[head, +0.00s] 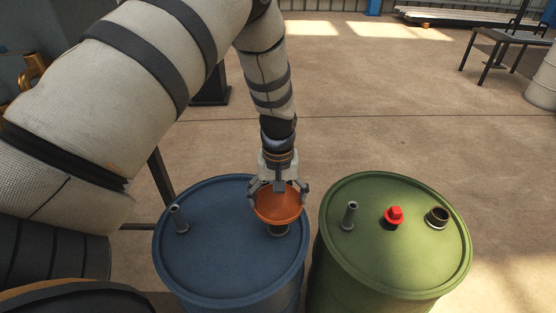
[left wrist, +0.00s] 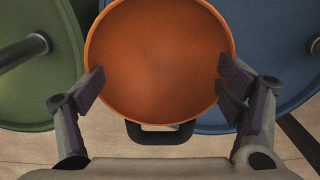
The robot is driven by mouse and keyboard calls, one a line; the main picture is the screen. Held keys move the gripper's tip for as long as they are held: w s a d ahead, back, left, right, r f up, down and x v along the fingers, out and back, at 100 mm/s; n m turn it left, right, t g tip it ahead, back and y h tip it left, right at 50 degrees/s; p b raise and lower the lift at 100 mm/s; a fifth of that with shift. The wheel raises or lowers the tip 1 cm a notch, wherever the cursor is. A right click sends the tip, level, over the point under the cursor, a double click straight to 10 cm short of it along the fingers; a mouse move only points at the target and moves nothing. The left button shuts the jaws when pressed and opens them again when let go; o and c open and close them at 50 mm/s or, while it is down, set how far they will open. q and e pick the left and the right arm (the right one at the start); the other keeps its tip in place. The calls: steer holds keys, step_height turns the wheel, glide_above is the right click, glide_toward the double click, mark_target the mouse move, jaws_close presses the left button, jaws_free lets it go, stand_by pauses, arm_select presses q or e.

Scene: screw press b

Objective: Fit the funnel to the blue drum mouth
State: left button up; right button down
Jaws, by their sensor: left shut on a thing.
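The orange funnel (head: 278,205) is over the right part of the blue drum (head: 215,265) top, at a dark mouth (head: 278,231) that shows just below its rim. Whether its spout is inside the mouth is hidden. My left gripper (head: 279,190) is shut on the funnel. In the left wrist view its fingers (left wrist: 161,85) press on both sides of the funnel's round bowl (left wrist: 158,60), and the blue drum (left wrist: 265,50) lies below. A dark handle (left wrist: 160,133) sticks out from the funnel's near edge. My right gripper is not in view.
A green drum (head: 370,265) stands close on the right, with a grey pipe stub (head: 350,215), a red cap (head: 394,215) and a dark open neck (head: 437,217) on top. The blue drum also bears a grey stub (head: 178,218). Open floor (head: 390,110) lies behind.

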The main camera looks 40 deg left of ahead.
arm_select(q)
steer(key=shift+f, duration=0.1)
stand_by(0.5)
steer(key=shift+f, duration=0.15)
steer(key=o, duration=1)
steer(key=shift+o, duration=0.2)
steer(key=shift+w+r+p, duration=0.1)
steer(key=shift+r+p, duration=0.4)
steer(key=shift+r, duration=1.2)
steer(key=shift+f, duration=0.1)
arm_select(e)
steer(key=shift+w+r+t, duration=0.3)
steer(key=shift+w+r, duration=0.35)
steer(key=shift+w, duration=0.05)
